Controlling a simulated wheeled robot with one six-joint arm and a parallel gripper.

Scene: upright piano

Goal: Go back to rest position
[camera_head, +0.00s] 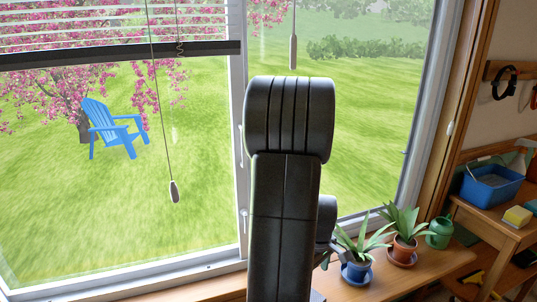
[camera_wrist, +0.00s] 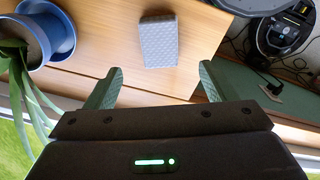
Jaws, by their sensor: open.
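My gripper (camera_wrist: 159,70) is open in the wrist view, with its two green fingers spread apart and nothing between them. A small grey patterned block (camera_wrist: 158,42) lies on the wooden surface beyond the fingertips, apart from them. In the head view my dark arm stands upright in front of the window, and my gripper cannot be made out there.
A blue pot (camera_wrist: 55,22) with a plant is close to the left finger in the wrist view. Potted plants (camera_head: 357,267) (camera_head: 403,246) and a green watering can (camera_head: 440,233) stand by the window. A blue tub (camera_head: 490,186) sits on the right bench. A blind cord (camera_head: 173,190) hangs left.

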